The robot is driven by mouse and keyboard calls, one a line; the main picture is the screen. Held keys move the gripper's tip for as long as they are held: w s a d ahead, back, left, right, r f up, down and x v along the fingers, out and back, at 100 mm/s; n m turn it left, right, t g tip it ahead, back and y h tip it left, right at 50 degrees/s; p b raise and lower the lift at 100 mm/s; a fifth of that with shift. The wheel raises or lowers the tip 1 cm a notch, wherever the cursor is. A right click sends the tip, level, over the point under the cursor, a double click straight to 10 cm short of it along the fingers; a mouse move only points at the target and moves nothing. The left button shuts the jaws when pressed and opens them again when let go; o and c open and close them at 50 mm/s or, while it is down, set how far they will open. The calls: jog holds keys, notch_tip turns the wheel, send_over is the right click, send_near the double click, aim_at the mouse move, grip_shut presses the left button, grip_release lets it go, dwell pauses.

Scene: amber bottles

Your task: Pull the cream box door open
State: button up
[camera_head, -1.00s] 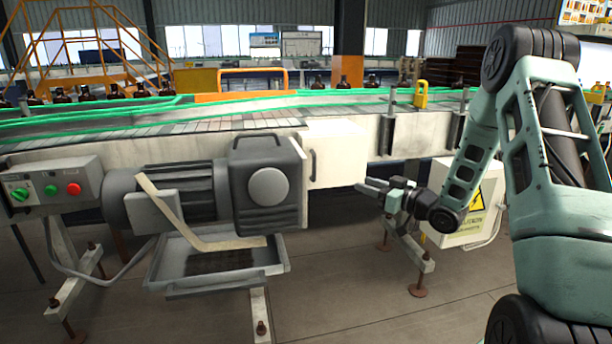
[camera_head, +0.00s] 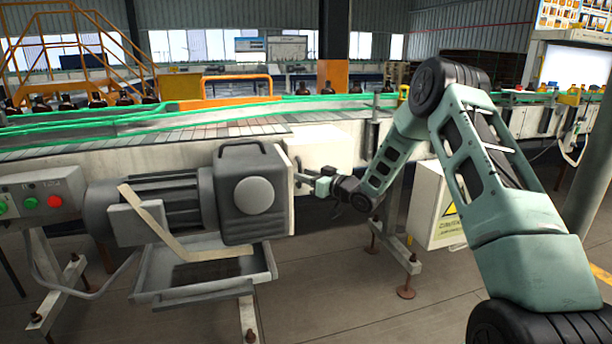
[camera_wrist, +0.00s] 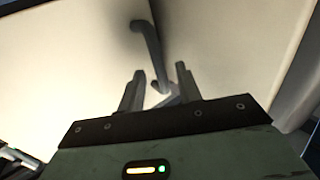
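The cream box (camera_head: 325,145) sits on the side of the conveyor, just right of the grey motor. Its door (camera_wrist: 75,60) fills much of the wrist view and looks shut. A grey bar handle (camera_wrist: 149,50) stands on the door; in the head view the handle (camera_head: 297,165) is near the box's left edge. My gripper (camera_head: 303,183) is at the box front by the handle's lower end. In the wrist view my gripper (camera_wrist: 159,70) has its two fingers apart, with the handle's lower part showing between them. Whether either finger touches it I cannot tell.
The grey motor (camera_head: 238,190) stands close left of my gripper, with a metal tray (camera_head: 200,275) below it. A box with a yellow warning sign (camera_head: 432,205) hangs to the right, behind my arm. Conveyor legs (camera_head: 395,245) stand below; open floor lies in front.

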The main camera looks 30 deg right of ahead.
jog(key=shift+w+a, duration=0.1)
jog(key=shift+w, duration=0.1)
grip_shut()
jog(key=shift+s, duration=0.1)
